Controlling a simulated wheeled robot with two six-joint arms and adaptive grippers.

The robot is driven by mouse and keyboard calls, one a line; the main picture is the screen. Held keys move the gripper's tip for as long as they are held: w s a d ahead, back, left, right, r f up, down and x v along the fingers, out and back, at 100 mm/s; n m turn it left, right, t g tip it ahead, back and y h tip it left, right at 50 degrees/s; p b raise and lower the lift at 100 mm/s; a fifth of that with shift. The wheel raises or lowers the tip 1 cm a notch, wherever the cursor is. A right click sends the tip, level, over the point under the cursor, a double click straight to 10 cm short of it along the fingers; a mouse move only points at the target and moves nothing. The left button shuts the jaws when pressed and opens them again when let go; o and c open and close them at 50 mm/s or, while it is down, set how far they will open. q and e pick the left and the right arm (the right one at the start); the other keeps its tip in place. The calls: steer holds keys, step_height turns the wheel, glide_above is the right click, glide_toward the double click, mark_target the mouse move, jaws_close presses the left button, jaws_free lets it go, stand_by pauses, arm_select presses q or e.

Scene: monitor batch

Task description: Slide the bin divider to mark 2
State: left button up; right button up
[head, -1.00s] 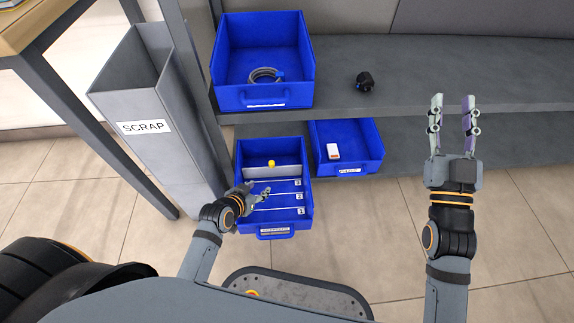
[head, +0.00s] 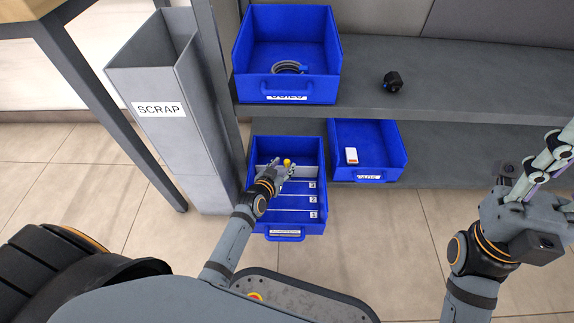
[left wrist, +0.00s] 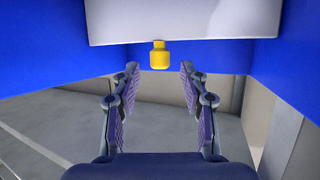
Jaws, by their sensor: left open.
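The low blue bin (head: 316,219) holds a pale divider (head: 305,171) across its width, near the back, just behind the line labelled 3. Lines labelled 2 (head: 312,199) and 1 (head: 314,215) lie nearer the front. The divider carries a yellow knob (head: 287,162). In the left wrist view the knob (left wrist: 160,56) sits ahead of my fingers, centred between them, with the white divider (left wrist: 170,22) behind it. My left gripper (left wrist: 159,72) is open and does not touch the knob. My right gripper (head: 558,150) is open and empty at the right edge, away from the bin.
A grey SCRAP bin (head: 165,75) stands left of the divider bin. A blue bin with a coiled cable (head: 288,67) and a small black part (head: 392,81) sit on the shelf (head: 440,95) above. A blue bin (head: 396,152) with a white-and-orange item (head: 351,156) stands to the right.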

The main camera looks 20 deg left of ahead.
mark_target(286, 162)
arm_select(q)
steer(key=shift+b+x, duration=0.65)
steer(key=shift+x, duration=1.25)
steer(key=shift+c, duration=0.5)
jaws_close()
